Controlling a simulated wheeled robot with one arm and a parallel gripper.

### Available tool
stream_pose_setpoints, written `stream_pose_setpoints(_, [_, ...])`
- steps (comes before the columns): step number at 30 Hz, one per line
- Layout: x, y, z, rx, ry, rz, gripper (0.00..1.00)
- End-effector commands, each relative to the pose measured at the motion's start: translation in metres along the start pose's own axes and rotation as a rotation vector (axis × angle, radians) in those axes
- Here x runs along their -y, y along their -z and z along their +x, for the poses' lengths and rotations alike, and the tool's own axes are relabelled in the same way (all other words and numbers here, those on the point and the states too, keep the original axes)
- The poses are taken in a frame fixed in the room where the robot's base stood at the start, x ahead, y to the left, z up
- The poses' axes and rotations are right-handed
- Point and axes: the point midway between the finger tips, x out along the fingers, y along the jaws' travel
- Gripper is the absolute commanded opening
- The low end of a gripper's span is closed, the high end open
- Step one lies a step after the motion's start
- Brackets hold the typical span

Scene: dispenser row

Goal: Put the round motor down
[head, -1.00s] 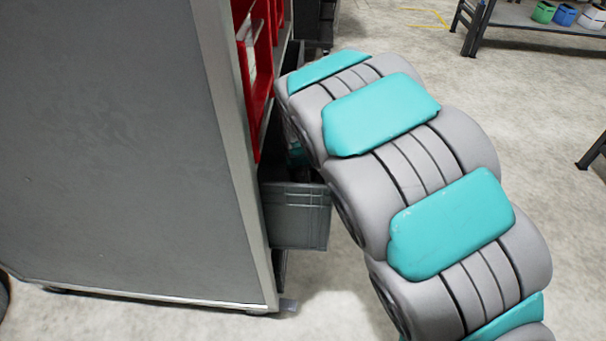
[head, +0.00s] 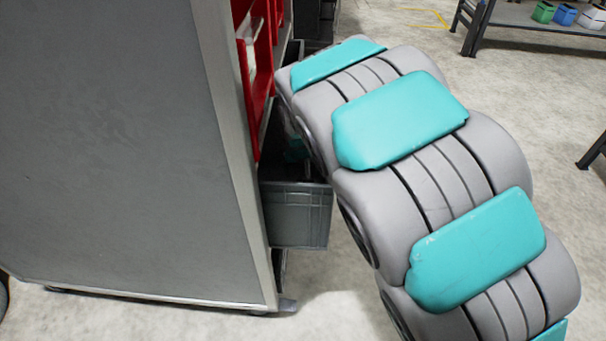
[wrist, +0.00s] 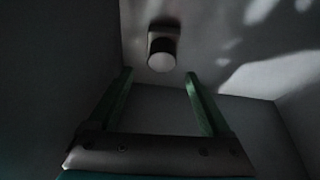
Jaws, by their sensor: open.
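The round motor (wrist: 162,55) shows in the wrist view as a small piece with a pale round end, a dark band and a grey back part. It lies on the grey surface inside a dim bin, just beyond the fingertips. My gripper (wrist: 158,75) is open, its two green fingers apart with nothing between them. In the head view my gripper and the motor are hidden behind my arm and the wall of the grey bin (head: 295,218).
The grey bin sticks out from the side of a tall grey cabinet (head: 110,150). Red bins (head: 258,75) are above it. A dark shelf bench (head: 545,22) with small coloured boxes stands at the back right.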

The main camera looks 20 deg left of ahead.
Motion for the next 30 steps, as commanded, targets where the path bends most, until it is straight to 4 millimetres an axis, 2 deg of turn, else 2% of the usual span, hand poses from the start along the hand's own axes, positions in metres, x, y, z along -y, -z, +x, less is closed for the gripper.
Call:
stream_pose_setpoints(6, [0.0, 0.001, -0.043, -0.005, 0.001, 0.0, 0.83])
stream_pose_setpoints(15, [0.0, 0.001, -0.084, -0.005, 0.001, 0.0, 0.83])
stream_pose_setpoints(20, [0.0, 0.001, -0.09, -0.003, 0.001, 0.0, 0.83])
stream_pose_setpoints(30, [0.0, 0.004, -0.091, -0.009, 0.003, 0.002, 0.83])
